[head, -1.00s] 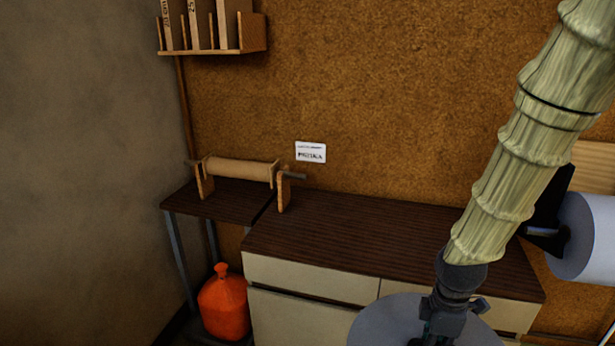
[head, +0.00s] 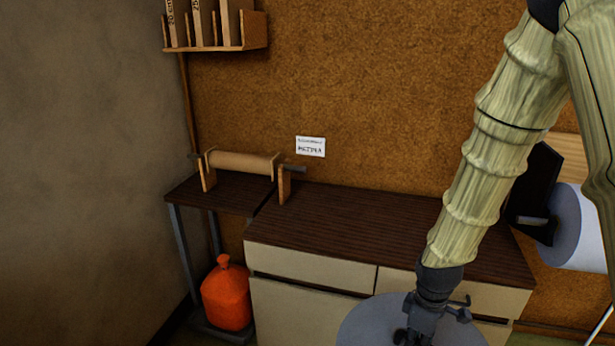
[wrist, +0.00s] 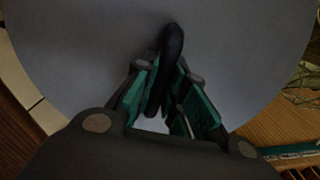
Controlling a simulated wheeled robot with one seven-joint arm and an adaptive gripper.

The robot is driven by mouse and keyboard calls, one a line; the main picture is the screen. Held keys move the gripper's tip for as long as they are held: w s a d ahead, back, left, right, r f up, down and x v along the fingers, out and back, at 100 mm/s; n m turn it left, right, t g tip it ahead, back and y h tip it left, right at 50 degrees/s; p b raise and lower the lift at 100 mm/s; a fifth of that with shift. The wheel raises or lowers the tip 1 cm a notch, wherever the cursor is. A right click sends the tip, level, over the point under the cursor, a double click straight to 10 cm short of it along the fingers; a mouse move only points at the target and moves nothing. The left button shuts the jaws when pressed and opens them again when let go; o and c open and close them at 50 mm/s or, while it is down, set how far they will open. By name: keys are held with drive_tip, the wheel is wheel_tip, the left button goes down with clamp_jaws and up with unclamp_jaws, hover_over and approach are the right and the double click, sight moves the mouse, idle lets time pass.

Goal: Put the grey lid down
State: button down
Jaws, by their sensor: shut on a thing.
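The grey lid is a wide, flat round disc (head: 370,322) at the bottom of the head view, in front of the cabinet. My gripper (head: 415,338) is over its middle. In the wrist view the grey lid (wrist: 90,50) fills most of the picture, with a dark curved handle (wrist: 172,50) standing up from it. My gripper (wrist: 172,115) has its green-lined fingers on either side of this handle and is shut on it. The underside of the lid and whatever is below it are hidden.
A cabinet with a bare dark wooden top (head: 350,230) stands behind the lid. A paper roll on a stand (head: 243,162) sits at its left end. An orange container (head: 226,295) is low at the left. A big grey-white roll (head: 580,225) is at the right.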

drive_tip(key=w+a+f+m, duration=0.4)
drive_tip(key=a+f+m, duration=0.3)
drive_tip(key=f+m, duration=0.3)
drive_tip(key=shift+w+f, duration=0.2)
drive_tip(key=shift+f, duration=0.05)
